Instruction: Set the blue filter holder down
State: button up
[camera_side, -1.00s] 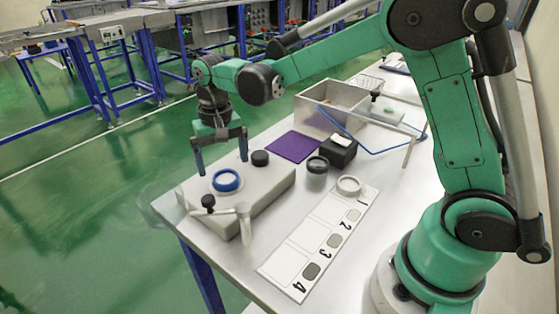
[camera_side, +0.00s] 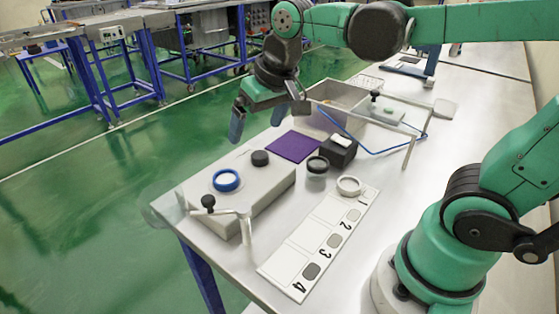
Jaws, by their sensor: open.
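The blue filter holder (camera_side: 225,180) is a blue ring with a white centre. It rests on top of the grey box (camera_side: 262,192) at the table's left front. My gripper (camera_side: 268,122) is open and empty. It is in the air above and behind the grey box, up and to the right of the blue holder and apart from it.
A black knob (camera_side: 260,158) sits on the grey box, and a black-topped handle (camera_side: 208,202) stands at its front. A purple mat (camera_side: 293,147), dark jar (camera_side: 317,165), black block (camera_side: 338,151), white ring (camera_side: 348,185) and numbered strip (camera_side: 290,266) lie rightward. A metal bin (camera_side: 338,92) stands behind.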

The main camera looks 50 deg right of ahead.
jog(key=s+f+t, duration=0.1)
jog(key=s+f+n+t, duration=0.1)
jog(key=s, duration=0.1)
jog(key=s+d+f, duration=0.1)
jog(key=shift+s+f+n+t, duration=0.2)
jog(key=shift+s+n+t, duration=0.1)
jog(key=shift+n+t, duration=0.1)
